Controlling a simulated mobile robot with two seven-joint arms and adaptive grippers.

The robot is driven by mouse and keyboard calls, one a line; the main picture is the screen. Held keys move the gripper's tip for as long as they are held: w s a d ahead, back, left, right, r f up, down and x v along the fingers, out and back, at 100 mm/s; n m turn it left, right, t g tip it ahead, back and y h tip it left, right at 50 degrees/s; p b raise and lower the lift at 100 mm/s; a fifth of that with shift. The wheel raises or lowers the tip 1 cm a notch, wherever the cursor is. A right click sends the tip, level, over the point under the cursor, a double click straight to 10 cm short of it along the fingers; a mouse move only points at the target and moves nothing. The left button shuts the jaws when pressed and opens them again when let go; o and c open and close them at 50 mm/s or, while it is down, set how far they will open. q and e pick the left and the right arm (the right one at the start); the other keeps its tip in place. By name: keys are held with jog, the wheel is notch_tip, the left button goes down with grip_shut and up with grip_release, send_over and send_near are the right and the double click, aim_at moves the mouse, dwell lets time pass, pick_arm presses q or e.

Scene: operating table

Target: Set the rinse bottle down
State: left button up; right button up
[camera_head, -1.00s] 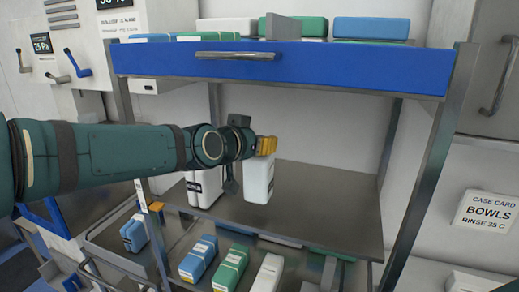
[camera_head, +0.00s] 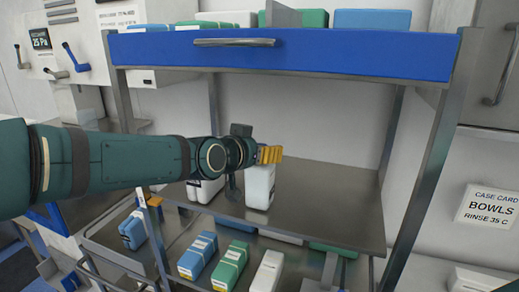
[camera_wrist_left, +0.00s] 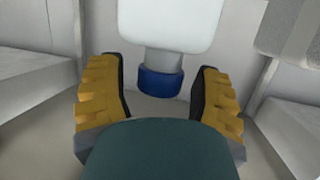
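The rinse bottle, a white bottle (camera_head: 260,187), stands upright on the grey middle shelf (camera_head: 325,205) in the head view. In the left wrist view the white bottle body (camera_wrist_left: 166,22) shows with its blue cap (camera_wrist_left: 160,84). My left gripper (camera_head: 268,155) is at the bottle's top. In the left wrist view its yellow fingers (camera_wrist_left: 160,100) are apart on both sides of the cap, with a visible gap on each side. The cap is hidden in the head view. My right gripper is not in view.
A blue-fronted drawer (camera_head: 330,52) hangs above my arm. Several blue, green and white packs lie on the lower level, such as a green one (camera_head: 230,265). The right part of the shelf is clear.

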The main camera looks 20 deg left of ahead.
pick_arm(q)
jog(key=shift+r, duration=0.1)
jog(key=shift+r+p, duration=0.2)
jog(key=shift+p, duration=0.1)
jog(key=b+v, duration=0.3)
jog(key=v, duration=0.9)
jog(key=shift+f, duration=0.15)
